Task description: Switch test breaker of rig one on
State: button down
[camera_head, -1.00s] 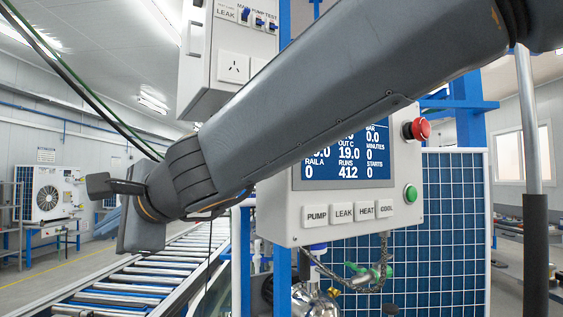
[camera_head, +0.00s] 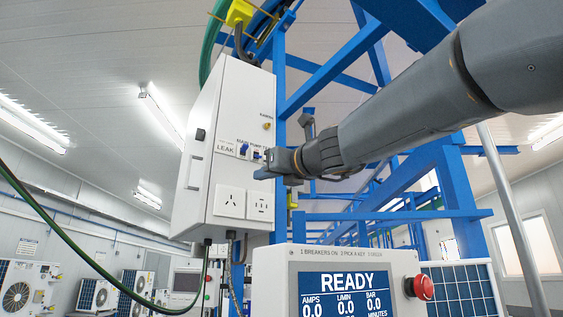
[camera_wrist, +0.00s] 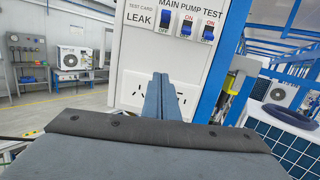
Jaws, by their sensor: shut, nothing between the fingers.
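The breaker box (camera_head: 228,172) is a white cabinet with a row of blue breaker levers labelled MAIN, PUMP and TEST. In the wrist view the test breaker (camera_wrist: 208,33) is the rightmost; its lever sits low, with ON printed above it. The pump breaker (camera_wrist: 186,28) beside it looks alike. The main breaker (camera_wrist: 165,18) has its lever up. My gripper (camera_head: 266,172) is shut and empty in front of the box. In the wrist view its fingers (camera_wrist: 161,97) stand below the breaker row, left of the test breaker, over the sockets. Contact with the panel cannot be told.
Sockets (camera_head: 230,202) lie below the breakers. A blue frame post (camera_wrist: 236,62) runs close along the box's right side. The control panel (camera_head: 343,290) reads READY and has a red stop button (camera_head: 420,287). A green cable (camera_head: 95,267) hangs at left.

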jog(key=d+r+m+t+h, duration=0.1)
jog(key=d+r, duration=0.4)
jog(key=d, duration=0.3)
jog(key=shift+w+d+m+t+h+p, duration=0.15)
jog(key=shift+w+m+t+h+p, duration=0.15)
jog(key=shift+w+m, duration=0.1)
jog(key=shift+r, duration=0.1)
jog(key=p+x, duration=0.3)
jog(key=x, duration=0.7)
jog(key=shift+p, duration=0.35)
jog(key=shift+s+r+p, duration=0.25)
jog(key=shift+r+p, duration=0.05)
jog(key=shift+p, duration=0.1)
jog(key=shift+s+d+r+p, duration=0.1)
jog(key=shift+s+r+p, duration=0.1)
jog(key=shift+r+p, duration=0.3)
